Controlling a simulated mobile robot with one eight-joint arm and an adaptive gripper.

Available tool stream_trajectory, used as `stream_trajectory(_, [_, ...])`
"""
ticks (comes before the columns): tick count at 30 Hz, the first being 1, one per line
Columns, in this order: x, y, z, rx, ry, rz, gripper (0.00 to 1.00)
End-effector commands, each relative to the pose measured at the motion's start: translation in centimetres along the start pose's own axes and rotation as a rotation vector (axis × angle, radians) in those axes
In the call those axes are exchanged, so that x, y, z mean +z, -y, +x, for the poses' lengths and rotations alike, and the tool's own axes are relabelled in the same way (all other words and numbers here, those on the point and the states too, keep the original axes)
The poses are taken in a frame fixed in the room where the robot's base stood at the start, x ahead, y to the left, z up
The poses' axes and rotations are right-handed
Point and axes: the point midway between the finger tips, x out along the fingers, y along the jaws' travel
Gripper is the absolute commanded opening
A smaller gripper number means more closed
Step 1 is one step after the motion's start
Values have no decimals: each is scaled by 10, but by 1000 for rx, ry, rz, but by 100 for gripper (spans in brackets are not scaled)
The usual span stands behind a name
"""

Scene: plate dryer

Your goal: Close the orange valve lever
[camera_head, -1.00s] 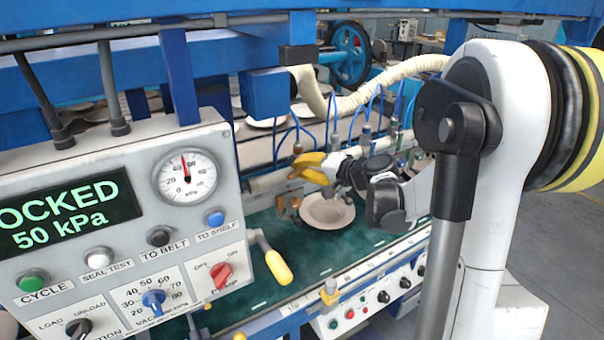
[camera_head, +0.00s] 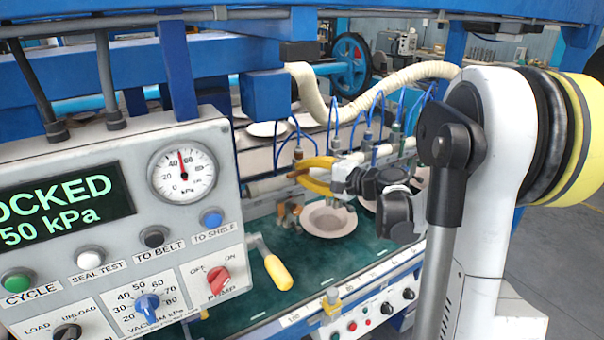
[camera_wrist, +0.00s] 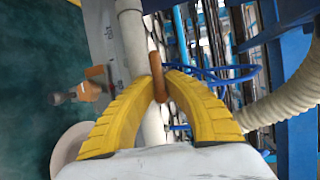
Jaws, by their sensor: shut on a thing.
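The orange valve lever (camera_wrist: 159,76) is a short orange-brown bar beside a pale pipe (camera_wrist: 134,50) in the wrist view. My gripper (camera_wrist: 163,88) has its two yellow ribbed fingers closed around the lever's lower end. In the head view my gripper (camera_head: 294,174) is at the pale pipe above the green bed; the lever is small there and mostly hidden by the fingers. The valve's exact angle cannot be told.
A control panel (camera_head: 110,215) reading "LOCKED 50 kPa" stands at the left. A pale plate (camera_head: 330,219) lies on the green bed (camera_head: 300,263) below my gripper. Blue hoses and a cream ribbed hose (camera_head: 385,84) run close behind. A yellow-handled crank (camera_head: 278,272) sticks out beside the panel.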

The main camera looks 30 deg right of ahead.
Motion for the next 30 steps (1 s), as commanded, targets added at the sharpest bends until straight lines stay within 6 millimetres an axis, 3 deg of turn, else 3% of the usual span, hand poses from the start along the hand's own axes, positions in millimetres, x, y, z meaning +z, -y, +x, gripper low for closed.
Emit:
stream_trajectory(8, [1,-1,0,2,1,0,0])
stream_trajectory(9, [1,-1,0,2,1,0,15])
stream_trajectory(11, [1,-1,0,1,1,0,33])
stream_trajectory(12, [1,-1,0,1,1,0,35])
stream_trajectory(23, [0,0,-7,0,-1,0,35])
stream_trajectory(30, [-1,0,-54,0,-4,1,35])
